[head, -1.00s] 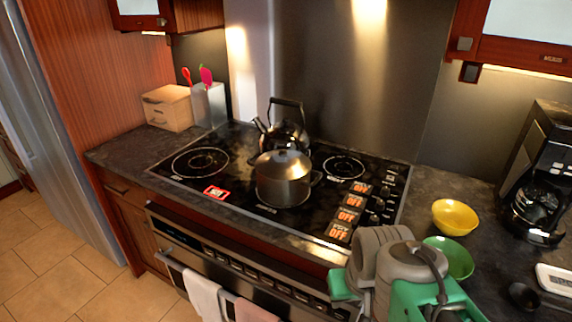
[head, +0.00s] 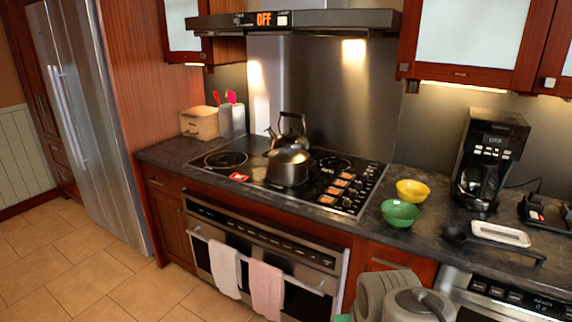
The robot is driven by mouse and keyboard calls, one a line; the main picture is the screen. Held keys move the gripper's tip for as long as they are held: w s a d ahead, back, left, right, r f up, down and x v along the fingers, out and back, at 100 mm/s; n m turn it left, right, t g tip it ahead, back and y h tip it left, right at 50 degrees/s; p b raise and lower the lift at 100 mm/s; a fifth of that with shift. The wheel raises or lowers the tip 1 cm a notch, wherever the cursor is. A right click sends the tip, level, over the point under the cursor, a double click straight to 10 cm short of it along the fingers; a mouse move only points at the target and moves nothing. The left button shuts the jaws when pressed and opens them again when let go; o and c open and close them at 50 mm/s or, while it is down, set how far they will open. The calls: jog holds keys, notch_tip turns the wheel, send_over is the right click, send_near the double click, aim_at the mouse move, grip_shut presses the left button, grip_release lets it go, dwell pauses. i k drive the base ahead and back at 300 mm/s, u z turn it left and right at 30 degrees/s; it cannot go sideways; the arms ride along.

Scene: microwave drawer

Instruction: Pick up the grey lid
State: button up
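The grey lid (head: 289,154) sits on a steel pot (head: 287,174) on the black cooktop in the head view. It is a shiny domed lid with a small knob on top. My arm shows only at the bottom edge of the view, below and to the right of the pot. My gripper cannot be made out there, so its fingers and what they hold are hidden. Nothing is touching the lid.
A dark kettle (head: 291,128) stands close behind the pot. A yellow bowl (head: 412,190) and a green bowl (head: 399,212) are to the right, before a coffee maker (head: 488,160). Two towels (head: 266,290) hang on the oven handle. The floor at left is clear.

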aim_at(299, 156)
jog(key=u, duration=0.6)
jog(key=i, duration=0.55)
jog(key=u, duration=0.85)
jog(key=i, duration=1.6)
jog(key=z, duration=0.9)
jog(key=i, duration=0.6)
